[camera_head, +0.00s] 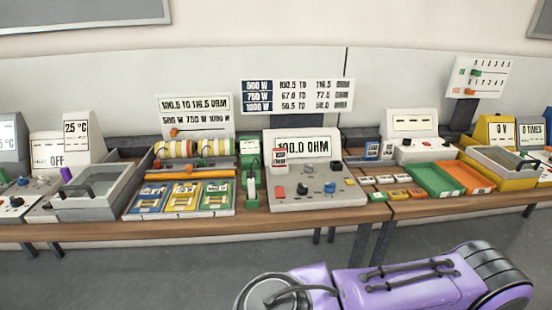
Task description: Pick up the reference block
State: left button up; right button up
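A small red-and-white block (279,157) stands upright in front of the display of the meter (318,190), which reads 100.0 OHM. Its lettering is too small to read, so I cannot be sure it is the reference block. Small flat white, orange and green blocks (384,180) lie on the table right of the meter. A purple and black part, likely my own arm, crosses the bottom of the view. No fingertips of either gripper show.
The long wooden table (300,222) is crowded. Left of the meter are a tray with blue, yellow and green cards (183,199) and wound rolls (195,147). Green (434,181) and orange (466,178) trays lie to the right. A lidded grey box (92,190) stands left.

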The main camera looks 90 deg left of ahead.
aim_at(279, 155)
jog(key=k, duration=1)
jog(key=u, duration=0.15)
